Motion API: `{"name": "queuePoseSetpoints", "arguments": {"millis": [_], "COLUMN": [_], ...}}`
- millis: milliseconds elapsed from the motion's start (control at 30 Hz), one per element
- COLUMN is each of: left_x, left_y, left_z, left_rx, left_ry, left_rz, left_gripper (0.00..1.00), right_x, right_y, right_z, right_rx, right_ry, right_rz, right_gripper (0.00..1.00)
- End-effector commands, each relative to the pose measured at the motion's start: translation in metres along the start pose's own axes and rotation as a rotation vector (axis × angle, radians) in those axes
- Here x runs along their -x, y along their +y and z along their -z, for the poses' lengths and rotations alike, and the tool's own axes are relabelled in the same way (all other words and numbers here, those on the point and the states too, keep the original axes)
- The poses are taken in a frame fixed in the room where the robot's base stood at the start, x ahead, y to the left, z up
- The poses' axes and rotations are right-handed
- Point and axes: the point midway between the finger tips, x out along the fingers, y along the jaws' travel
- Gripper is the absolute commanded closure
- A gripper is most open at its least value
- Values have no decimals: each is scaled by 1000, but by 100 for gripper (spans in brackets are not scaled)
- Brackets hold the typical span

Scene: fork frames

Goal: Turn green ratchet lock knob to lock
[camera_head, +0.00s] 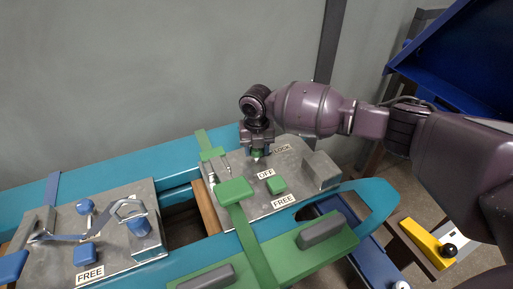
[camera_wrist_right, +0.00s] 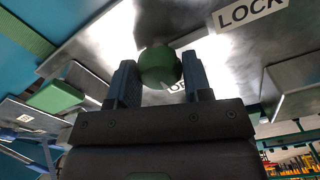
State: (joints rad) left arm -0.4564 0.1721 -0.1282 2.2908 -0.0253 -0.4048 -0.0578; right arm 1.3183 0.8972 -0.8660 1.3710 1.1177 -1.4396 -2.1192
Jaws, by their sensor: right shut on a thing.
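The green ratchet lock knob (camera_wrist_right: 160,67) shows between the two fingers of my right gripper (camera_wrist_right: 158,80) in the right wrist view. The gripper is shut on it. In the head view, my right gripper (camera_head: 257,151) points down at the far edge of the grey metal plate (camera_head: 235,168), and only a bit of green shows under its fingers. The LOCK label (camera_head: 282,149) lies just right of the gripper and also shows in the wrist view (camera_wrist_right: 252,12). The OFF label (camera_head: 265,174) and FREE label (camera_head: 284,202) lie nearer. My left gripper is not in view.
A second plate (camera_head: 113,243) with blue knobs and a bent bar stands left. A blue bin (camera_head: 455,55) is at upper right. A grey wall stands behind.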

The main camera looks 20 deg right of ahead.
Motion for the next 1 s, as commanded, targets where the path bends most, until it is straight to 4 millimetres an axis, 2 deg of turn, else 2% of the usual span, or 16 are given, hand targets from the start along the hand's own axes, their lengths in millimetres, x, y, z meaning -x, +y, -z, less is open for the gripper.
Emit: {"name": "queuePoseSetpoints", "arguments": {"millis": [367, 400, 533, 833, 1000], "left_x": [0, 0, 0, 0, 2], "left_y": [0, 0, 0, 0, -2], "left_z": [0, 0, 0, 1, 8], "left_rx": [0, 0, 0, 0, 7], "left_ry": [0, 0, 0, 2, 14], "left_rz": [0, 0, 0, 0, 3], "left_gripper": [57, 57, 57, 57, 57], "right_x": [-2, -2, -1, 1, 19], "right_y": [1, 1, 1, 0, 0], "right_z": [2, 2, 1, 0, -1], "right_rx": [7, 7, 6, 4, 4], "right_ry": [4, 4, 3, 1, -5], "right_rz": [-1, -1, -1, 0, -2], "right_gripper": [78, 50, 30, 30, 30]}}
